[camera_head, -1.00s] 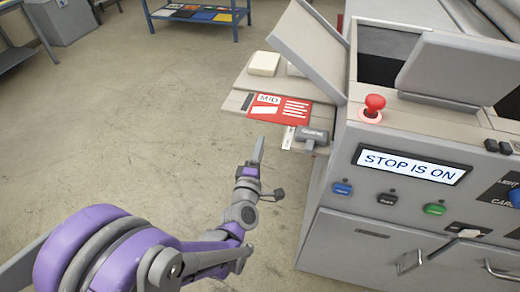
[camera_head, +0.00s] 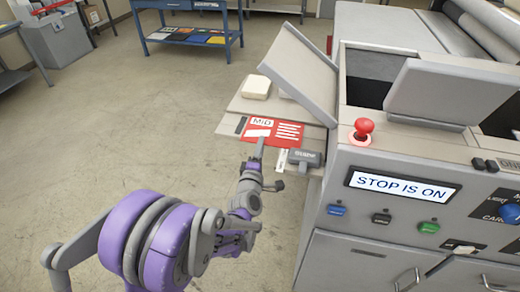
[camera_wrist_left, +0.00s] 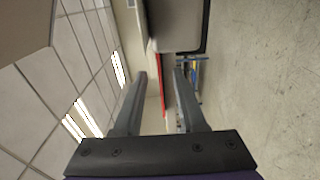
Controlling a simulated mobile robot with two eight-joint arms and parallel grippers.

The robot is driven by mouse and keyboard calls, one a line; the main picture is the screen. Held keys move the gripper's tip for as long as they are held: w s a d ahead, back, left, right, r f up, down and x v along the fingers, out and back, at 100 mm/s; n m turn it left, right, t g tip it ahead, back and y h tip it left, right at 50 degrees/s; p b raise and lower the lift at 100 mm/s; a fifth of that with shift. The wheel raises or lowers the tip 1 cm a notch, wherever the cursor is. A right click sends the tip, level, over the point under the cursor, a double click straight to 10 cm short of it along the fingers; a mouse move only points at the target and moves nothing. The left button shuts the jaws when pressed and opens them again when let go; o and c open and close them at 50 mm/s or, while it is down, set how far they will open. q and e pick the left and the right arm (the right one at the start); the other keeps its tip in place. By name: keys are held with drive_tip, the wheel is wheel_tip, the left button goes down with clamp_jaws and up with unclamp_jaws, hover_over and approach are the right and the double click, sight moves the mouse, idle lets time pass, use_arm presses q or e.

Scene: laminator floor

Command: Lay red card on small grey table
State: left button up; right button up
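The red card (camera_head: 272,131), marked MID, lies flat on a light grey side shelf (camera_head: 228,126) that juts from the left of the machine. I cannot tell whether this shelf is the task's small grey table. My left gripper (camera_head: 260,146) is at the card's front edge and overlaps it in the head view. In the left wrist view, the two fingers of my left gripper (camera_wrist_left: 160,74) stand apart. A thin red edge of the card (camera_wrist_left: 158,66) shows in the gap between them; contact cannot be told. My right gripper is not in view.
A grey guide handle (camera_head: 304,157) sits just right of the card. A cream block (camera_head: 256,87) lies behind it. The machine (camera_head: 395,150) with a red stop button (camera_head: 363,128) fills the right. A blue table (camera_head: 190,35) stands far back. The floor left is open.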

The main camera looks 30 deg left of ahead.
use_arm(q)
clamp_jaws()
idle(1.3)
